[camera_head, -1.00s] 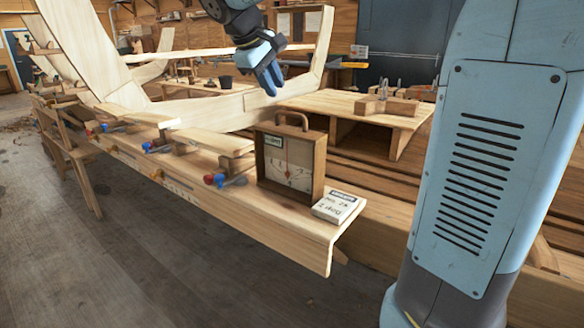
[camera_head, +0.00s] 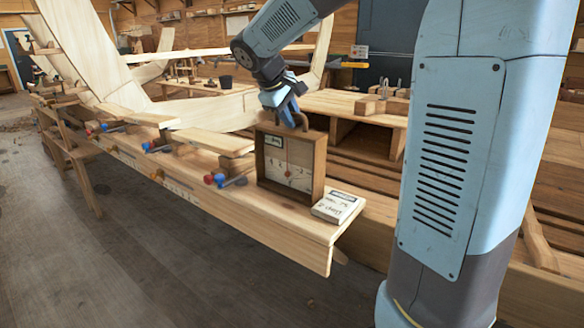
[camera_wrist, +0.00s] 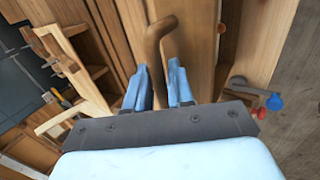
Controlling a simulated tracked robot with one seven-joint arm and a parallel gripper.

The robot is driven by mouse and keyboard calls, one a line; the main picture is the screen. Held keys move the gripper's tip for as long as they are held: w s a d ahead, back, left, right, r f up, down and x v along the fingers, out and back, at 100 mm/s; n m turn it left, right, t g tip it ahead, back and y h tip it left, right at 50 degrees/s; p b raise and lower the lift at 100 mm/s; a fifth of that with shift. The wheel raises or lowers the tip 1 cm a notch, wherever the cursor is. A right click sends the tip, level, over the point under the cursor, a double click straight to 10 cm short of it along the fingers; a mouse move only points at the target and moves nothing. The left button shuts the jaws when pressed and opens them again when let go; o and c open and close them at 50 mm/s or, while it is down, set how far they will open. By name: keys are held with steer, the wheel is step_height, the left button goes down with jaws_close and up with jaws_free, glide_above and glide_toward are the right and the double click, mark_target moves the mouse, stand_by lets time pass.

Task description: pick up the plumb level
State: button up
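The plumb level is a wooden box (camera_head: 301,158) with a pale dial face, a red needle and a bent handle on top. It stands upright near the end of the plank bench. My gripper (camera_head: 291,116) is just above the box, at its handle, and partly covers the handle. In the wrist view my two blue fingers (camera_wrist: 160,88) are apart, with the brown handle (camera_wrist: 155,48) running in the gap between them. Whether either finger touches the handle I cannot tell.
A small labelled block (camera_head: 335,207) lies at the bench end, right beside the box. Clamps with red and blue ends (camera_head: 222,180) line the bench to the left. A low wooden table (camera_head: 345,104) stands behind. Floor in front is clear.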

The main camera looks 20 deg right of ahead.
steer(key=shift+c, duration=0.2)
jaws_close()
stand_by(1.3)
